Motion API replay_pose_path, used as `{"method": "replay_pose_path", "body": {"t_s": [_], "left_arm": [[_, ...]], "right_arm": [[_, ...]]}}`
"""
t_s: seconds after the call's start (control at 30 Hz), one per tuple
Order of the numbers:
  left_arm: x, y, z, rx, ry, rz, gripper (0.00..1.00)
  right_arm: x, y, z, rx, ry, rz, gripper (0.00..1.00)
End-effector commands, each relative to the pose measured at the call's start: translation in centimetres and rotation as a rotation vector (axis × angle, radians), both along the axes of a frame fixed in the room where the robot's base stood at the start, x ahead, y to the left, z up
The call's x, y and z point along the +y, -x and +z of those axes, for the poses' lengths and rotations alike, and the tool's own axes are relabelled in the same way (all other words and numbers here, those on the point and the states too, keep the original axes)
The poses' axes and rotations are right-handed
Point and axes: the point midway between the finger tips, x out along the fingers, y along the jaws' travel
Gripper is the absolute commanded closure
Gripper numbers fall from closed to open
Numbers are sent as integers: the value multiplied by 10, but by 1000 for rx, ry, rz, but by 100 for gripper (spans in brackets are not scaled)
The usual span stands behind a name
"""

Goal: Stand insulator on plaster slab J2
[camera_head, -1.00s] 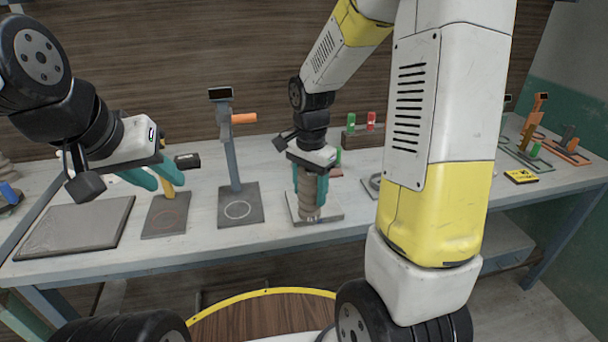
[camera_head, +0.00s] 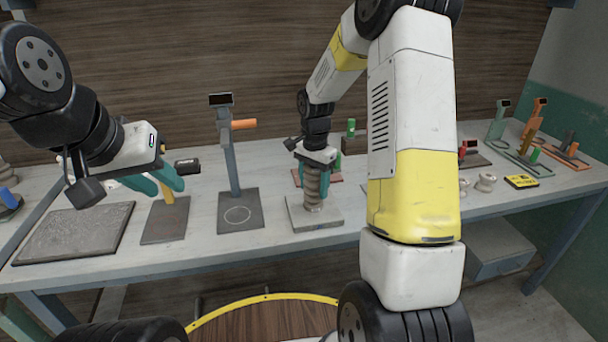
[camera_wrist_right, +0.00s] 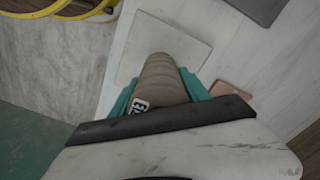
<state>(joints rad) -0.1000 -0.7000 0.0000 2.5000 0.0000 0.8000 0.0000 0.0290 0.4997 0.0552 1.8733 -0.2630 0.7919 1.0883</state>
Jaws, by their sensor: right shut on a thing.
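The insulator (camera_head: 312,190) is a brown-grey ribbed cylinder, upright in my right gripper (camera_head: 313,176). The gripper's teal fingers are shut around its sides. Its lower end is over the pale square slab (camera_head: 326,222), at or very near its top. I cannot tell whether they touch. The right wrist view shows the insulator (camera_wrist_right: 158,80) with a small white label, its far end overlapping the slab (camera_wrist_right: 182,36). No J2 mark is readable on the slab. My left gripper (camera_head: 166,188) is empty, its teal fingers apart, above the table at left.
A dark plate with a post and orange handle (camera_head: 240,223) stands left of the slab. Further left are a smaller dark plate (camera_head: 163,232) and a large grey board (camera_head: 90,240). Small spools (camera_head: 486,182) and a yellow sign (camera_head: 521,181) lie to the right.

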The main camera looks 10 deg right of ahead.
Motion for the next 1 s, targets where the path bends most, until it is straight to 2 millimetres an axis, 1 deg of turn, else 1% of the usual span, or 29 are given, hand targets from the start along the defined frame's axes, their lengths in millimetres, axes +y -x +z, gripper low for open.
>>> {"method": "replay_pose_path", "body": {"t_s": [0.13, 0.27, 0.3, 0.37, 0.4, 0.77, 0.87, 0.97, 1.0], "left_arm": [[0, 0, 0, 0, 0, 0, 68], [0, 0, 0, 0, 0, 0, 68], [0, 0, 0, 0, 0, 0, 68], [0, 0, 0, 0, 0, 0, 68], [0, 0, 0, 0, 0, 0, 68], [0, 0, 0, 0, 0, 0, 68], [0, 0, 0, 0, 0, 0, 68], [0, 0, 0, 0, 0, 0, 68], [0, 0, 0, 0, 0, 0, 68]], "right_arm": [[0, -1, 2, -4, 0, 0, 100], [0, -1, -1, -3, 0, 0, 100], [0, 0, -2, -1, 0, 0, 44], [0, 0, -2, -3, 0, 0, 32], [0, 0, -2, -3, 0, 0, 24], [0, -1, 1, -3, 0, -1, 24], [0, -2, 11, -6, 1, -1, 24], [0, -2, 29, -8, 1, -1, 24], [0, -1, 37, -8, 0, -2, 24]]}}
